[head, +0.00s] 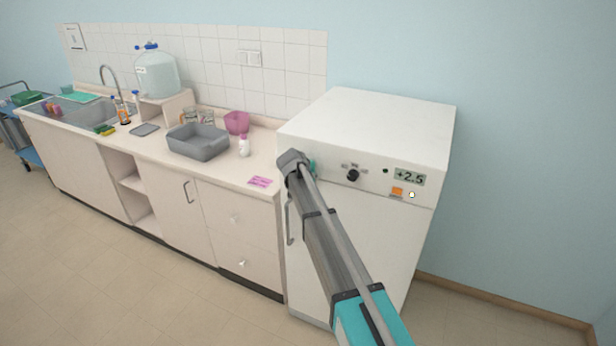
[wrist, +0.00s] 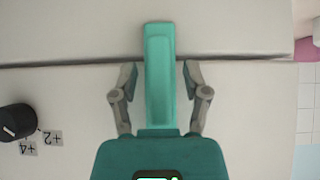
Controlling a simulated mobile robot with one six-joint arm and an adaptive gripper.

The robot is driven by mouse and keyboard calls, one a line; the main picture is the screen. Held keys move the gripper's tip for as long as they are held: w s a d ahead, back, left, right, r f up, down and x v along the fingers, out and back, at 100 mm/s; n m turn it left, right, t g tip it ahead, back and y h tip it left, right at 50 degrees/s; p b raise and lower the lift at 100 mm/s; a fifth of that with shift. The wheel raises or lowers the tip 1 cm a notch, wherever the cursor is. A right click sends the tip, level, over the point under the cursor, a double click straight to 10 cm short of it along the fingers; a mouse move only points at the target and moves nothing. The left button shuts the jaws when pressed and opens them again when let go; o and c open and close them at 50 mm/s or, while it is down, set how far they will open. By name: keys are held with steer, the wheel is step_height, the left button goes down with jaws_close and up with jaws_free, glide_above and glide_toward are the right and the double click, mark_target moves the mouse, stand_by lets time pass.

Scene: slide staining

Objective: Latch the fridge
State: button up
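The white fridge (head: 372,122) stands at the right end of the counter, its door (head: 352,240) looking closed in the head view. In the wrist view a long teal latch (wrist: 160,85) lies across the dark seam (wrist: 60,63) between door and control panel. My gripper (wrist: 161,76) has one grey finger on each side of the latch, with a narrow gap on both sides. The gripper is open around it and does not appear to touch it. In the head view my arm hides most of the latch area and the fingers.
A black knob (head: 353,175) sits on the panel, right of my wrist; it also shows in the wrist view (wrist: 16,122). A display (head: 410,179) reads +2.5, near an orange switch (head: 397,192). The counter (head: 215,168) holds a grey tub (head: 198,148) and a bottle (head: 244,147).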

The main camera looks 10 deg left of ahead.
mark_target(312, 155)
step_height(312, 155, up, 9)
steer(key=p, duration=0.9)
steer(key=shift+r, duration=0.1)
steer(key=shift+r+p, duration=0.4)
steer(key=shift+p, duration=0.1)
